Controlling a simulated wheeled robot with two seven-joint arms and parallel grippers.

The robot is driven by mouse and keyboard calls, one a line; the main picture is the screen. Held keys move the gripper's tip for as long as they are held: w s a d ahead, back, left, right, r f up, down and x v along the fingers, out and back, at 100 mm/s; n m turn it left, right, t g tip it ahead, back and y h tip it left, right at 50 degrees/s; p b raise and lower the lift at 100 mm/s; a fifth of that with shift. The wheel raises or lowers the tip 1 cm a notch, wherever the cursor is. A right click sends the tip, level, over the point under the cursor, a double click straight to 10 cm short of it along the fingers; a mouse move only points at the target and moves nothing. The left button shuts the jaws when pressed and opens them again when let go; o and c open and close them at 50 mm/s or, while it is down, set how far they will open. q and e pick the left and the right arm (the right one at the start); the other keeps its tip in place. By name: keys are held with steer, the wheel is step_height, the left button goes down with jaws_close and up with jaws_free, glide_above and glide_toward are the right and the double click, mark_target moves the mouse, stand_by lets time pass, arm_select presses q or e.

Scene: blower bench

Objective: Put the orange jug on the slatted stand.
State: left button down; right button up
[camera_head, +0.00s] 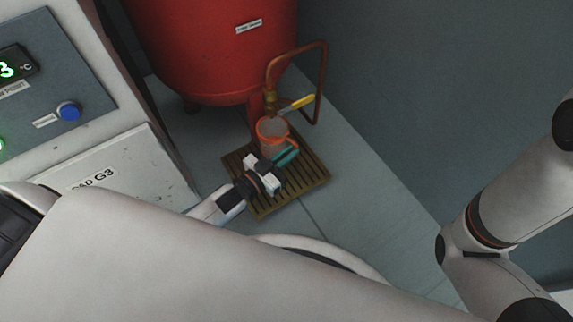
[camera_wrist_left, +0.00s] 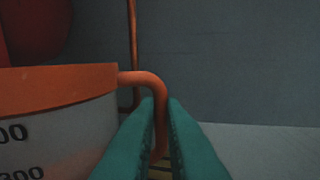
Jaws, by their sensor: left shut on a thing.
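The orange jug (camera_head: 272,132) has a clear body with an orange rim and handle. In the head view it is over the back part of the slatted stand (camera_head: 304,182), below the tap. I cannot tell whether its base touches the slats. My left gripper (camera_head: 288,154) is shut on the jug's handle. In the left wrist view the teal fingers (camera_wrist_left: 162,125) close around the handle, and the jug (camera_wrist_left: 60,110) with dark graduation marks fills the left side. My right gripper is not in view; only my right arm shows at the right.
A red tank (camera_head: 205,50) stands behind the stand. A copper pipe (camera_head: 322,80) and a tap with a yellow lever (camera_head: 302,102) are close above the jug. A control cabinet (camera_head: 120,190) is at the left. Bare floor (camera_head: 370,200) lies right of the stand.

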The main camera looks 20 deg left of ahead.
arm_select(q)
step_height(320, 180, down, 4)
steer(key=b, duration=0.3)
steer(key=shift+r, duration=0.3)
steer(key=shift+f, duration=0.2)
steer(key=c, duration=1.5)
jaws_free()
